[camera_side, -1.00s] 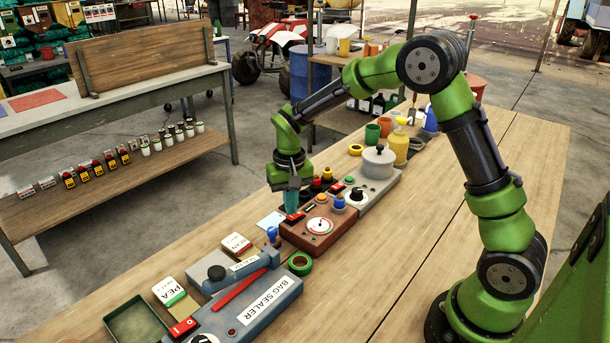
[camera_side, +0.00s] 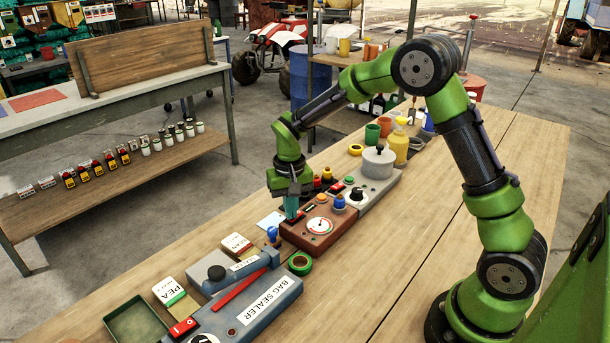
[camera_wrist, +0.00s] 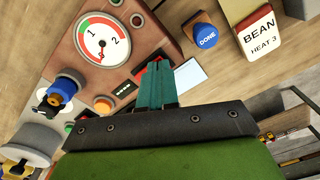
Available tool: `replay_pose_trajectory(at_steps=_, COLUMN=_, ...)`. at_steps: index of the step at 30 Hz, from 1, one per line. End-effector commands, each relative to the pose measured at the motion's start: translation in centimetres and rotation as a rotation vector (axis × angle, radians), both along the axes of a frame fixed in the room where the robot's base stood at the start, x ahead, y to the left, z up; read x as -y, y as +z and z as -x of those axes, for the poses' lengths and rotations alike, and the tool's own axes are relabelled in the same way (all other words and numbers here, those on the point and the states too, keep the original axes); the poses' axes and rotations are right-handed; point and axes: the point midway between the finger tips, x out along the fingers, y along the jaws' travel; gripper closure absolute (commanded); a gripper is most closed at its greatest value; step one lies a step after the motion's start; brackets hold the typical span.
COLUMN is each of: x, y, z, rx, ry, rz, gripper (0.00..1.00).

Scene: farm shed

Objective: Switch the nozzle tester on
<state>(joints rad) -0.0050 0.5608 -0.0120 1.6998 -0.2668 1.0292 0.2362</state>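The nozzle tester is a reddish-brown box (camera_side: 318,240) with a round white gauge (camera_side: 320,226), which also shows in the wrist view (camera_wrist: 102,39). My gripper (camera_side: 291,214) points down at the tester's far left corner, its teal fingers together with nothing seen between them. In the wrist view the fingers (camera_wrist: 157,68) cover part of a red switch in a black frame on the tester's edge. The fingertips are at or just above this switch; I cannot tell whether they touch it. The switch's position is hidden.
Left of the tester stand a blue DONE knob (camera_side: 272,233), a green tape ring (camera_side: 300,263) and a blue-grey bag sealer (camera_side: 245,308) with its own red switch. A grey machine with a pot (camera_side: 378,162) adjoins the tester at right.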

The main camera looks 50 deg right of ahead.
Motion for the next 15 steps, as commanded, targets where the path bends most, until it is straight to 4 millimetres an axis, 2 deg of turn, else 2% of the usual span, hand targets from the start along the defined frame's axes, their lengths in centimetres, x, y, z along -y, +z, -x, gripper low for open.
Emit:
replay_pose_trajectory(at_steps=5, x=0.1, y=-0.1, z=0.0, rx=0.000, ry=0.000, rz=0.001, gripper=1.00)
replay_pose_trajectory(at_steps=15, x=0.1, y=2.6, z=0.0, rx=0.002, ry=0.000, rz=0.001, gripper=1.00)
